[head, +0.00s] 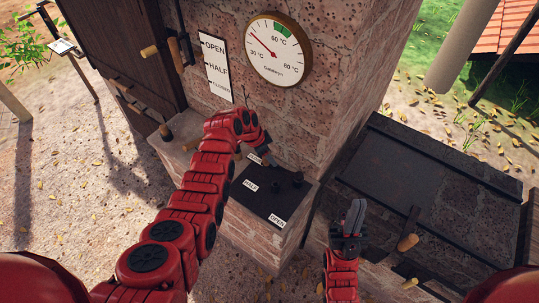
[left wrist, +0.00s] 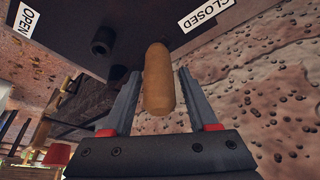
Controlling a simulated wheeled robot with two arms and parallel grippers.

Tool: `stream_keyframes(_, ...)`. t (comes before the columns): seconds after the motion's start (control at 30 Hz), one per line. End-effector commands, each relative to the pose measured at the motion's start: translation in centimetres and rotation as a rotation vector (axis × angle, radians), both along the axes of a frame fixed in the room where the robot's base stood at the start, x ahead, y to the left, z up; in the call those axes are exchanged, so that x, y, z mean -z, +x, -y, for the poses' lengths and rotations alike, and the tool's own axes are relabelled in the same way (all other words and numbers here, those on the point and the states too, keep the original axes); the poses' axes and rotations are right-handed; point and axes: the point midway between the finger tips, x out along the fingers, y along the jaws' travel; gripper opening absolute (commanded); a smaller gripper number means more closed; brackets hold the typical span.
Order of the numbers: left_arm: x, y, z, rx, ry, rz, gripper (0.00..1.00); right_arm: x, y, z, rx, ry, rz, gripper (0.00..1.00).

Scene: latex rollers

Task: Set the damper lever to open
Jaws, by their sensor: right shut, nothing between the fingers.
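The damper lever's wooden handle (left wrist: 158,80) is close up in the left wrist view, at the CLOSED label (left wrist: 207,13). In that view the OPEN label (left wrist: 25,22) is at the far left. The dark damper panel (head: 262,204) shows in the head view, with its HALF label (head: 250,185) and OPEN label (head: 278,221) at the front. My left gripper (head: 265,152) is open at the panel's back, with its fingers on either side of the handle and visible gaps. My right gripper (head: 354,216) is shut and empty, right of the panel.
A brick wall with a round gauge (head: 277,49) and an OPEN/HALF/CLOSED sign (head: 215,66) rises behind the panel. Dark pegs (head: 297,179) stand on the panel. A dark-topped block (head: 420,165) with wooden handles (head: 408,242) is on the right.

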Motion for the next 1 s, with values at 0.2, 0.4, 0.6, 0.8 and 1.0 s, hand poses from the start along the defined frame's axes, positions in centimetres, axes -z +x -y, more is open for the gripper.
stream_keyframes(0.2,0.02,-0.01,-0.01,0.000,0.000,0.000,0.18,0.00,0.00,0.00,0.000,0.000,0.000,0.00)
stream_keyframes(0.4,0.01,-0.01,-0.03,0.000,0.000,0.000,0.00,0.00,0.00,0.00,0.000,0.000,0.000,0.00)
stream_keyframes(0.6,0.01,-0.01,-0.03,0.000,0.000,0.000,0.00,-0.01,-0.01,0.00,0.000,0.000,0.000,0.00)
stream_keyframes(0.8,0.00,0.00,-0.03,0.000,0.000,0.000,0.00,0.00,0.00,0.00,0.000,0.000,0.000,0.00)
stream_keyframes(1.0,0.01,-0.01,-0.04,-0.001,0.000,0.000,0.00,0.00,0.00,0.00,0.000,0.000,0.000,0.00)
